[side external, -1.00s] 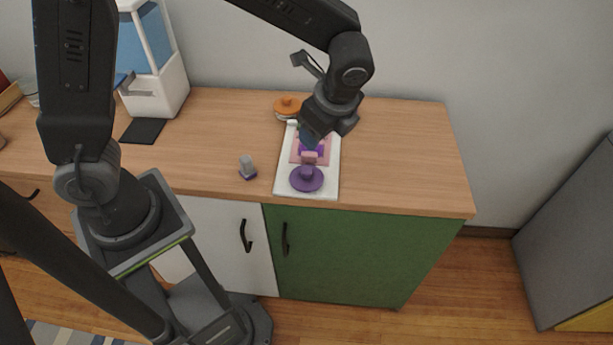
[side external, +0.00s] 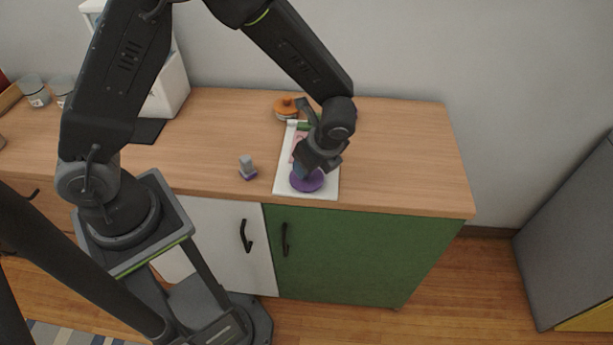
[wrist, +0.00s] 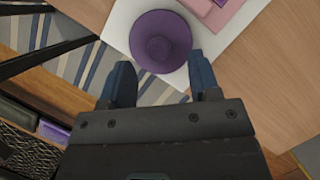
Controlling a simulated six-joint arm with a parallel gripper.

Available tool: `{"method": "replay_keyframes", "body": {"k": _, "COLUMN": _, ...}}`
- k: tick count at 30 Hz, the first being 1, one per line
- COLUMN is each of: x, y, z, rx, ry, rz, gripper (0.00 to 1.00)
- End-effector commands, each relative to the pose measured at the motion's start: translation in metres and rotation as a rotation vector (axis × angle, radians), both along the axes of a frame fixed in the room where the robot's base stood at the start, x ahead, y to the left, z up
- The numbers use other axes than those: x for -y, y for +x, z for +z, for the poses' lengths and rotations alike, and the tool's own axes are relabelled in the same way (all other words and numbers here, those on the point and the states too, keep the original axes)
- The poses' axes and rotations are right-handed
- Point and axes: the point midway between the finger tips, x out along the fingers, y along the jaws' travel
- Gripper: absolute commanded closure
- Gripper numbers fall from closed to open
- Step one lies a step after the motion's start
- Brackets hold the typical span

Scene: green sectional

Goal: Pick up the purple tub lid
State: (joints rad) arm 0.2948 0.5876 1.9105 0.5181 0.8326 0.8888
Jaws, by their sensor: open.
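The purple tub lid (side external: 307,182) is round with a knob in its middle. It lies on the front part of a white board (side external: 282,187) on the counter. In the wrist view the lid (wrist: 160,41) shows whole, just beyond my fingertips, with its knob facing the camera. My gripper (wrist: 161,80) is open and empty, its two blue fingers apart. In the side view my gripper (side external: 301,171) is just above the lid and hides part of it. Whether a finger touches the lid cannot be told.
Pink pieces (wrist: 215,10) lie on the board behind the lid. An orange-lidded pot (side external: 285,107) stands behind the board. A small grey and purple object (side external: 247,168) stands to the left. The counter's right side (side external: 405,160) is clear.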

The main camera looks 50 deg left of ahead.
Motion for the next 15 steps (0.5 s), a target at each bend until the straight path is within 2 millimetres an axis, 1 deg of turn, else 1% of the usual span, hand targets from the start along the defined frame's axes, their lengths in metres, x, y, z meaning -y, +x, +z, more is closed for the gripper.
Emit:
{"method": "replay_keyframes", "body": {"k": 1, "x": -0.004, "y": -0.002, "z": -0.008, "rx": -0.005, "ry": 0.002, "rz": 0.001, "gripper": 0.44}}
{"method": "replay_keyframes", "body": {"k": 3, "x": -0.008, "y": -0.002, "z": -0.018, "rx": -0.003, "ry": 0.001, "rz": 0.002, "gripper": 0.44}}
{"method": "replay_keyframes", "body": {"k": 6, "x": -0.012, "y": -0.002, "z": -0.027, "rx": -0.002, "ry": 0.001, "rz": 0.002, "gripper": 0.44}}
{"method": "replay_keyframes", "body": {"k": 9, "x": -0.014, "y": -0.002, "z": -0.031, "rx": -0.001, "ry": 0.000, "rz": 0.001, "gripper": 0.44}}
{"method": "replay_keyframes", "body": {"k": 15, "x": -0.014, "y": -0.001, "z": -0.031, "rx": 0.000, "ry": 0.000, "rz": 0.001, "gripper": 0.44}}
